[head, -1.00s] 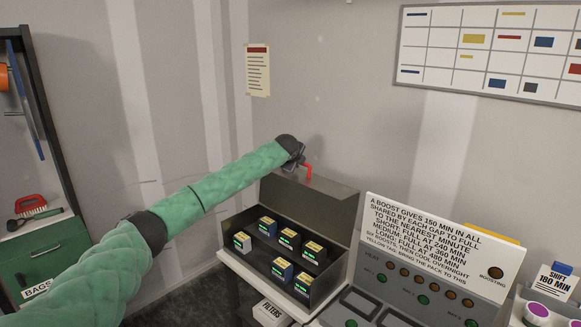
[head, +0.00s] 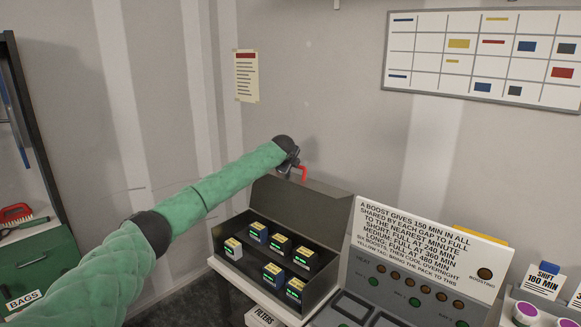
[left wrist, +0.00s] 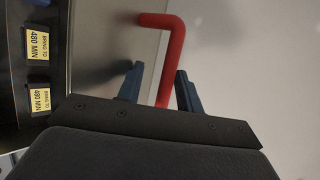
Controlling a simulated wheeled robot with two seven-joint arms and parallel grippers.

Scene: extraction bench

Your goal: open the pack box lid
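The pack box (head: 236,282) is a dark metal box on the bench, holding several small packs (head: 280,243) with yellow tops. Its lid (head: 305,200) stands raised at the back, so the inside shows. The red handle (head: 303,173) is at the lid's upper edge. My left gripper (head: 293,163) is at this handle. In the left wrist view its two fingers (left wrist: 158,76) are apart, with the red handle (left wrist: 172,62) passing between them and a gap visible beside it. Whether a finger touches the handle I cannot tell. My right gripper is out of view.
A control panel with a printed sign (head: 425,240) stands right of the box. A box marked filters (head: 262,317) is in front. A green bags cabinet (head: 35,265) is at the left. The wall behind carries a notice (head: 246,78) and a chart (head: 485,60).

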